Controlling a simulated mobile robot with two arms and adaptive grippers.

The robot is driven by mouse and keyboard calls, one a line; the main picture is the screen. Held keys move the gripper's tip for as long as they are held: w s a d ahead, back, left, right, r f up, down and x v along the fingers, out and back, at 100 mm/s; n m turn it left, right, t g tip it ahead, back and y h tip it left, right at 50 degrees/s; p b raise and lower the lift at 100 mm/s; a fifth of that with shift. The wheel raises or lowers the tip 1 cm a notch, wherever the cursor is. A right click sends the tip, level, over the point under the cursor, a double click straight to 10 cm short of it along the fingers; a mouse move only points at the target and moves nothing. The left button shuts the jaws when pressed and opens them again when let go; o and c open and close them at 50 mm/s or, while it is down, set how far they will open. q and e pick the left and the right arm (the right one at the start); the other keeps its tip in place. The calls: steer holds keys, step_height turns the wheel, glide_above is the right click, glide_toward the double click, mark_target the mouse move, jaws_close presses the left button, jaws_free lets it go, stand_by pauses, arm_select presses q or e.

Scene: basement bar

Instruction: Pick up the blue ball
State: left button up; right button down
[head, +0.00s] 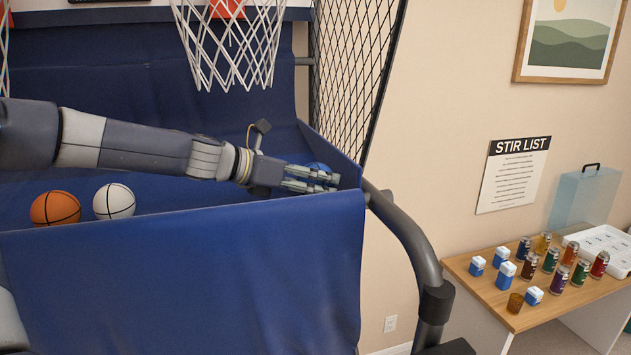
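The blue ball (318,167) lies in the blue fabric trough of the basketball game, at its right end near the side wall. Only its upper part shows, because my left gripper and arm cover the rest. My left gripper (325,182) reaches in from the left, with its fingers in front of the ball and a gap between them. It looks open. I cannot tell whether the fingers touch the ball. My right gripper is not in view.
An orange ball (55,208) and a white ball (114,201) lie at the trough's left. The trough's front panel (190,275) and a dark curved rail (405,235) border it. A wooden table (480,290) with several cans stands right.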

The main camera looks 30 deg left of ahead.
arm_select(q)
steer(key=c, duration=0.5)
steer(key=shift+o, duration=0.2)
